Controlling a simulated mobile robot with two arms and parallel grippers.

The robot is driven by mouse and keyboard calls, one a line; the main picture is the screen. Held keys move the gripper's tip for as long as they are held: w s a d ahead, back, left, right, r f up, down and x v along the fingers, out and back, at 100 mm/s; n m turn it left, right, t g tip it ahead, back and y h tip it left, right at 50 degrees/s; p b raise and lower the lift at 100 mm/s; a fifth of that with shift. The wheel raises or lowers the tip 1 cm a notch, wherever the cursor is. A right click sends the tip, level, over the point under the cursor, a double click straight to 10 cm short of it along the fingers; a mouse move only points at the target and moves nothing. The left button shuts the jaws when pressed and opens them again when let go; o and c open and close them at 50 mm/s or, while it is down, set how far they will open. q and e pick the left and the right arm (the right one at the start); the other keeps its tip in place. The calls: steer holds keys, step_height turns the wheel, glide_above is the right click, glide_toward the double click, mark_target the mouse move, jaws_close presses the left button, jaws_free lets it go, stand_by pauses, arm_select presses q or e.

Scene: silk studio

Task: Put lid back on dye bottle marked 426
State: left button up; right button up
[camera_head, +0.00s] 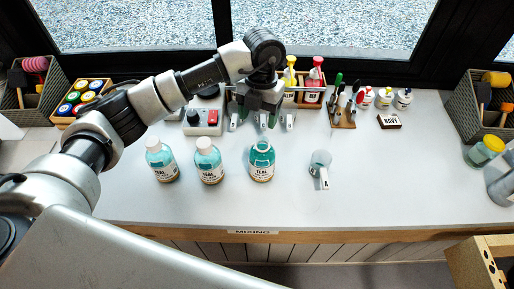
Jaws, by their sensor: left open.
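Three teal dye bottles labelled TEAL stand upright on the white bench. The left bottle (162,162) and the middle bottle (209,163) wear white caps. The right bottle (262,164) shows an open teal mouth with no white cap. The numbers on the labels are too small to read, so I cannot tell which is 426. My left gripper (262,122) is open, pointing down above the bench behind the right bottle, apart from it. I see no loose lid; the gripper may hide one. My right gripper is not visible.
A clear cup with a white handle (320,167) stands right of the bottles. A yellow-lidded jar (485,151) is at right. The bench front is clear.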

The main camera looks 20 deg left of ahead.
arm_select(q)
steer(key=shift+s+f+p, duration=0.15)
steer(key=shift+f, duration=0.75)
steer(key=shift+s+f+p, duration=0.2)
steer(key=shift+f, duration=0.7)
steer(key=shift+s+f+p, duration=0.15)
steer(key=shift+f, duration=0.75)
steer(key=shift+s+a+f+p, duration=0.1)
steer(key=shift+f+p, duration=0.15)
steer(key=shift+f, duration=0.6)
steer(key=shift+a+f+p, duration=0.15)
steer(key=shift+f+p, duration=0.15)
steer(key=shift+f, duration=0.6)
steer(key=shift+s+a+f+p, duration=0.1)
steer(key=shift+f+p, duration=0.15)
steer(key=shift+f, duration=0.6)
steer(key=shift+c, duration=0.2)
steer(key=c, duration=1)
